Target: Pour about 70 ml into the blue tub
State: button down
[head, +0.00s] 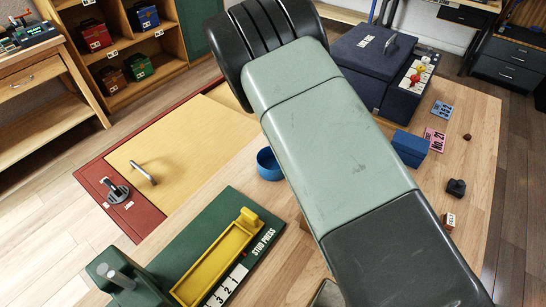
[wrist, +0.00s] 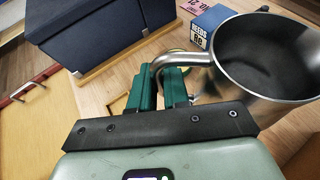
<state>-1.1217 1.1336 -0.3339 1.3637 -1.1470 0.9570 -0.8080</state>
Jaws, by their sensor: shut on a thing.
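The blue tub (head: 268,165) stands on the wooden table, just left of my arm in the head view, partly covered by the arm. I do not make it out in the wrist view. In the wrist view my gripper (wrist: 167,84) has green fingers closed on the handle of a metal jug (wrist: 285,85). The jug's round mouth faces up toward the camera and its inside looks dark grey; I cannot tell the liquid level or any exact tilt. My arm hides the gripper and jug in the head view.
A green stud press (head: 262,215) with a yellow trough (head: 215,262) lies in front of the tub. A red-framed yellow panel with a handle (head: 143,172) is at left. A large dark blue box (head: 350,55) and a small blue reeds box (head: 410,147) stand at right.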

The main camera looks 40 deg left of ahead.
jog(key=s+a+n+y, duration=0.35)
jog(key=s+a, duration=0.25)
jog(key=a, duration=0.4)
jog(key=s+a+n+t+y, duration=0.1)
jog(key=s+a+n+y, duration=0.25)
jog(key=s+a, duration=0.4)
jog(key=s+a+n+y, duration=0.3)
jog(key=s+a+y, duration=0.15)
jog(key=a, duration=0.75)
notch_tip(320, 180, down, 13)
jog(key=shift+s+d+r+h, duration=0.15)
jog(key=shift+s+r+h, duration=0.1)
jog(key=shift+h, duration=0.1)
jog(key=shift+r, duration=0.1)
